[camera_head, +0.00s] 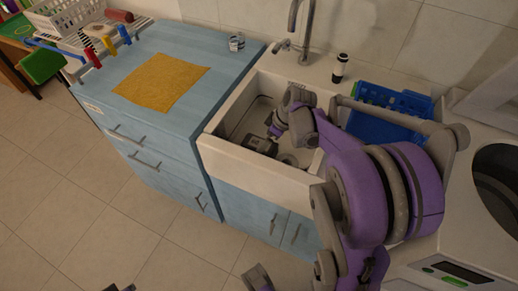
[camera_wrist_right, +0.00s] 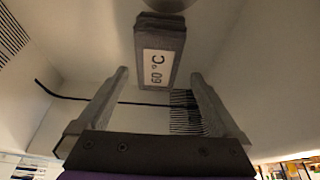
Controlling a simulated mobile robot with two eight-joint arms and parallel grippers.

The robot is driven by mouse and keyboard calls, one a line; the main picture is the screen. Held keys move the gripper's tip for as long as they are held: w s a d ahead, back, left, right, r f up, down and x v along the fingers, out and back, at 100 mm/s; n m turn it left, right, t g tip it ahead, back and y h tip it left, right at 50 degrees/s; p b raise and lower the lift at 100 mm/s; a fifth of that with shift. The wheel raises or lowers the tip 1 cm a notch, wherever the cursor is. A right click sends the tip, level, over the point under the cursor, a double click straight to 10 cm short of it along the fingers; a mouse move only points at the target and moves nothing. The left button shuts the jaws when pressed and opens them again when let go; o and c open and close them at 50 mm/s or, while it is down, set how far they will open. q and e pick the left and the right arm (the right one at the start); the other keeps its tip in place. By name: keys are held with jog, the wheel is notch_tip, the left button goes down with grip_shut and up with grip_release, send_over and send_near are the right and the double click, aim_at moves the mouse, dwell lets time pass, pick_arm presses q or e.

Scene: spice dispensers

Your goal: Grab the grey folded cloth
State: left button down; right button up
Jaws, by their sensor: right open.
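A small dark grey block-like thing (camera_head: 258,145) lies in the white sink in the head view. In the right wrist view a grey thing (camera_wrist_right: 172,37) with a white "60 °C" label shows just beyond the fingertips; it looks like the folded cloth with its tag. My right gripper (camera_wrist_right: 163,78) is open, its fingers on either side below the label, with nothing held. In the head view my right gripper (camera_head: 269,132) reaches down into the sink beside the grey thing. Dark tips at the bottom edge may be my left gripper (camera_head: 122,288); its state is unclear.
The sink (camera_head: 222,150) has raised walls around my gripper, with a tap (camera_head: 296,25) behind. A blue rack (camera_head: 385,112) and a dark-topped bottle (camera_head: 340,67) stand by it. A yellow cloth (camera_head: 162,82) lies on the blue cabinet (camera_head: 190,50) at left.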

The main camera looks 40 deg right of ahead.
jog(key=b+x, duration=0.1)
jog(key=x, duration=0.5)
jog(key=shift+w+f, duration=0.25)
jog(key=shift+c, duration=0.2)
jog(key=c, duration=1.3)
jog(key=shift+o, duration=0.2)
jog(key=shift+r, duration=0.1)
